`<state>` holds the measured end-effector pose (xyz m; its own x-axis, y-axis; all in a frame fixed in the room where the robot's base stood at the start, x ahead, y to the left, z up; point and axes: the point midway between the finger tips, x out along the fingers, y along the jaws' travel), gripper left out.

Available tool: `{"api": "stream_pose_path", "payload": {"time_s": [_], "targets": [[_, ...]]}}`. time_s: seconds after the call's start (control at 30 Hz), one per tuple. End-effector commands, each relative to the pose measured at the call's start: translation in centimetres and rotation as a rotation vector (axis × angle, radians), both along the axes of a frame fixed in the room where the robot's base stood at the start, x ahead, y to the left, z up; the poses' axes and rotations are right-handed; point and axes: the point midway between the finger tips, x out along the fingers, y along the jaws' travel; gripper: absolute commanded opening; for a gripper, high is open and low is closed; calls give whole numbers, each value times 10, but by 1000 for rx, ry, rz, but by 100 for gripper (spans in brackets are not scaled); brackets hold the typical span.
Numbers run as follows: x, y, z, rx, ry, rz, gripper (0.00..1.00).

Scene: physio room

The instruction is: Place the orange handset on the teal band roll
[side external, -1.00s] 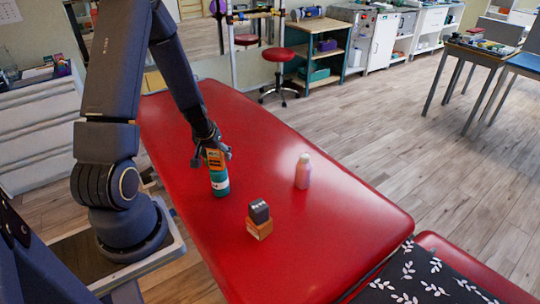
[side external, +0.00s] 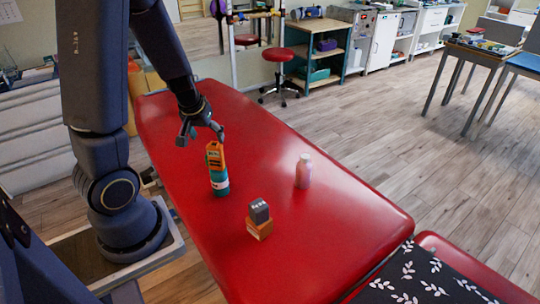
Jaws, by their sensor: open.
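The orange handset (side external: 215,156) stands on top of the upright teal band roll (side external: 220,186) on the red padded table. It looks upright and touches the roll's top. My gripper (side external: 202,135) is open and empty, above and slightly left of the handset, and apart from it. Its fingers are spread and point down.
A pale pink bottle (side external: 303,171) stands to the right on the red table (side external: 330,235). An orange box (side external: 259,229) with a dark grey block (side external: 259,210) on top is nearer the front. A black patterned cushion (side external: 425,275) lies at the lower right. The table's far part is clear.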

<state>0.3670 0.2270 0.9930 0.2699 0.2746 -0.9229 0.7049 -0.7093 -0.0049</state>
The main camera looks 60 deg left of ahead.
Motion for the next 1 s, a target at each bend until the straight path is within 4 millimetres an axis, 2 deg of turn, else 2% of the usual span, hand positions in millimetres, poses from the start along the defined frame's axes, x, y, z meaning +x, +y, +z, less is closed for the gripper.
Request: {"api": "stream_pose_path", "payload": {"time_s": [0.27,0.37,0.47,0.57,0.6,0.7,0.8,0.9,1.0], "targets": [[-3,-5,12,-5,-2,0,76],[4,-18,20,-29,-24,-34,76],[20,-57,45,-89,-79,-147,76],[27,-117,85,-147,-131,-329,76],[24,-140,101,-155,-140,-408,76],[3,-185,136,-134,-142,-579,76],[-23,-211,158,-73,-127,-695,76],[-43,-222,170,-11,-108,-755,76],[-54,-226,174,27,-96,-779,76]]}}
